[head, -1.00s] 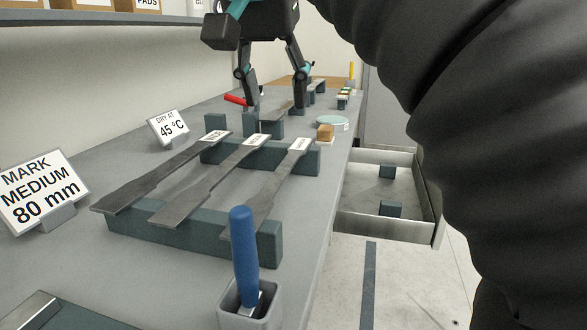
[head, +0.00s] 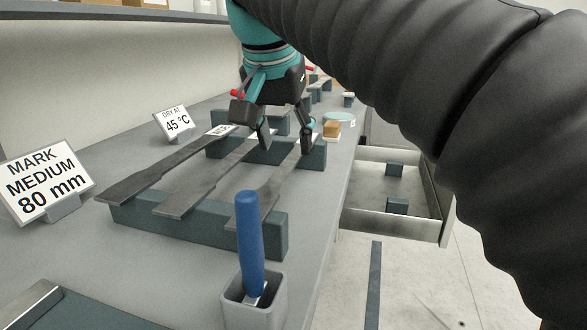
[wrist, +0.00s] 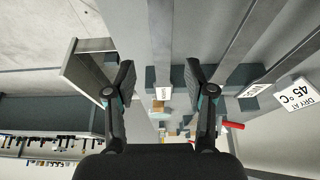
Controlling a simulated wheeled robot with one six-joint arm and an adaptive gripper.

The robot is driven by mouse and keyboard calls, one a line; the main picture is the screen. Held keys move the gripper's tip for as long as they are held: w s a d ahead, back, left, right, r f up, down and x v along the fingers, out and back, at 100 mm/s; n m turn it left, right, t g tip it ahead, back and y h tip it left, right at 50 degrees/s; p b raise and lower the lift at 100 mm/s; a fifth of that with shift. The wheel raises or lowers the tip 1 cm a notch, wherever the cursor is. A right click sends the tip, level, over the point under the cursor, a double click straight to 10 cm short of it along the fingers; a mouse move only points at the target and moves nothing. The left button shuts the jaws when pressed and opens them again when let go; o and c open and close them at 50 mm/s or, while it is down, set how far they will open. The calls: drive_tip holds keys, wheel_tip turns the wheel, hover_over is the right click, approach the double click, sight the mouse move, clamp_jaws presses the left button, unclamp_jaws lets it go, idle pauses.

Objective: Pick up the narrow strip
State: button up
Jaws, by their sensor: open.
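Three dark grey strips lie side by side across two dark blocks on the bench: a left strip (head: 150,176), a middle strip (head: 205,187) and a right strip (head: 275,188). Their white labels are too small to read, so I cannot tell for sure which is the narrow one. My gripper (head: 287,143) is open and empty above the far ends of the middle and right strips. In the wrist view, my gripper (wrist: 160,78) has the right strip (wrist: 161,30) and its label showing between its fingers, with the other two strips to the right.
A blue-handled tool (head: 249,240) stands in a grey holder (head: 255,313) at the front. An 80 mm sign (head: 45,185) and a 45 °C sign (head: 174,122) stand at left. An open drawer (head: 390,215) juts out at right. A tan block (head: 331,129) lies beyond the strips.

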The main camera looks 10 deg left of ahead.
sight(287, 164)
drive_tip(key=shift+x, duration=1.75)
drive_tip(key=shift+a, duration=0.15)
clamp_jaws()
